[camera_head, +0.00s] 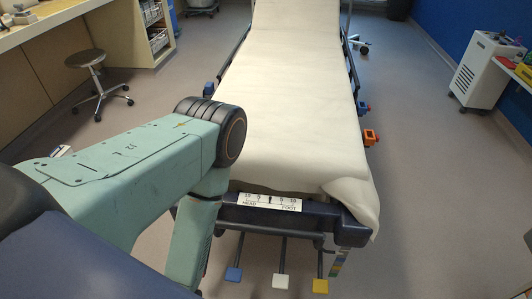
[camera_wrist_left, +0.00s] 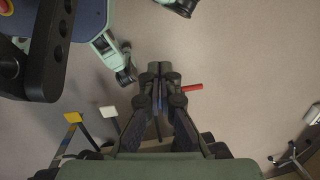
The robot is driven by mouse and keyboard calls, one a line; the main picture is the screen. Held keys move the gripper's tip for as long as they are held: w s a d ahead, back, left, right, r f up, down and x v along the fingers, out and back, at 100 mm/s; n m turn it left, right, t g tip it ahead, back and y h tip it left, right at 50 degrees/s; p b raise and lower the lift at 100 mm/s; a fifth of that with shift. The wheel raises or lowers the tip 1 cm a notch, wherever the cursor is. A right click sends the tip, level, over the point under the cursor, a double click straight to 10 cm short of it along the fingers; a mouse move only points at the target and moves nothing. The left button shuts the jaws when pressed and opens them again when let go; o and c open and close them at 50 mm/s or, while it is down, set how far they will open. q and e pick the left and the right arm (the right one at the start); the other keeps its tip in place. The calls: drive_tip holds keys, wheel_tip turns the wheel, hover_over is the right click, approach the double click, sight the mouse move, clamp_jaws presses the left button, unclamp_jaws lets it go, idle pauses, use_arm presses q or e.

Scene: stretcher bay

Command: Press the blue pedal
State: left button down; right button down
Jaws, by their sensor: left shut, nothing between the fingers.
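The blue pedal (camera_head: 234,274) hangs on a dark bar below the near end of the stretcher, left of the white pedal (camera_head: 281,281) and yellow pedal (camera_head: 320,286). In the left wrist view my left gripper (camera_wrist_left: 160,68) is shut and empty, pointing away from the camera above the floor. A blue sliver shows between its fingers; it may be the blue pedal, mostly hidden by them. I cannot tell whether they touch. The white pedal (camera_wrist_left: 108,112) and yellow pedal (camera_wrist_left: 72,117) show to its left. In the head view my left gripper is out of the picture; my right gripper is in neither view.
The stretcher (camera_head: 290,100) with a white sheet fills the middle. A red bar (camera_wrist_left: 192,88) shows just right of my left gripper. A stool (camera_head: 90,75) stands at the left and a white cart (camera_head: 482,70) at the right. The floor right of the stretcher is clear.

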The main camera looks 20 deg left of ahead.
use_arm(q)
drive_tip(key=w+d+r+m+t+h, duration=0.1)
drive_tip(key=w+d+r+m, duration=0.1)
drive_tip(key=r, duration=0.9)
drive_tip(key=shift+w+d, duration=0.6)
drive_tip(key=shift+w, duration=0.6)
drive_tip(key=shift+r, duration=0.1)
